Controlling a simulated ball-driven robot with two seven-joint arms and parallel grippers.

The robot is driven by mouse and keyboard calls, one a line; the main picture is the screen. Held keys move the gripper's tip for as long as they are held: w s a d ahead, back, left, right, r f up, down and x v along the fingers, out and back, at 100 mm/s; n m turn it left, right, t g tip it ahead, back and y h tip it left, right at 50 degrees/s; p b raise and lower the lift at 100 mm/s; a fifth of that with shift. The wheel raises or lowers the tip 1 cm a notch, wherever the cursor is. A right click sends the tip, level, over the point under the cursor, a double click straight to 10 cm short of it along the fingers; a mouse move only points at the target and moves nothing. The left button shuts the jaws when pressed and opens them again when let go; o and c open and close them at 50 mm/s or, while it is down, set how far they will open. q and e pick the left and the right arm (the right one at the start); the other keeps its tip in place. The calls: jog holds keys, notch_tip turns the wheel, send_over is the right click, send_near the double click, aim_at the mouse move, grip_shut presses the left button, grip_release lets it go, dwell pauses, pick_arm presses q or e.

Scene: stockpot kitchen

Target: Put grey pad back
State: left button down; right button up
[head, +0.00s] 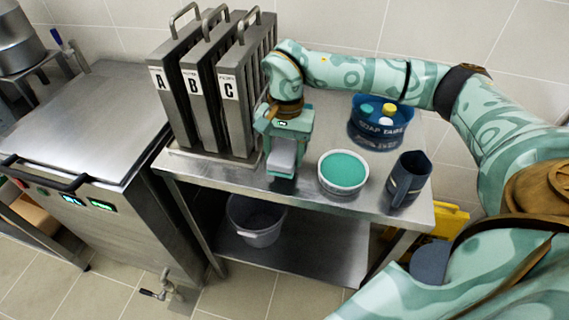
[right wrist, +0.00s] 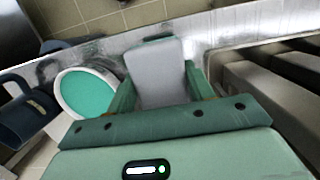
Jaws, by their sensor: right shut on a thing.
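The grey pad (head: 283,154) is between the fingers of my right gripper (head: 282,166), which is shut on it. The pad also shows in the right wrist view (right wrist: 158,72), with a green finger on either side. The gripper holds it over the steel table near its front edge, between the lettered racks and a round white tub with a green top (head: 343,171). I cannot tell whether the pad touches the table. My left gripper is not in view.
Upright steel racks marked A, B and C (head: 230,105) stand left of the gripper. A blue soap tub (head: 378,125) and a dark blue jug (head: 407,180) stand to the right. A grey bucket (head: 258,222) is on the lower shelf. A lidded steel unit (head: 85,120) is at left.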

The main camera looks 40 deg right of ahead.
aim_at(288, 144)
jog(key=shift+d+f, duration=0.2)
jog(key=shift+f, duration=0.1)
jog(key=f, duration=0.1)
jog(key=f+b, duration=0.1)
jog(key=f, duration=0.1)
jog(key=shift+w+d+f+b, duration=0.1)
jog(key=shift+d+f+b, duration=0.15)
jog(key=shift+f+b, duration=0.15)
jog(key=shift+r, duration=0.1)
jog(key=shift+c, duration=0.3)
jog(key=o, duration=0.9)
jog(key=shift+o, duration=0.2)
jog(key=r+p, duration=0.1)
jog(key=r, duration=0.3)
jog(key=w+d+r+p, duration=0.1)
jog(key=r, duration=0.3)
jog(key=r+p, duration=0.2)
jog(key=r, duration=0.2)
jog(key=shift+w+d, duration=0.15)
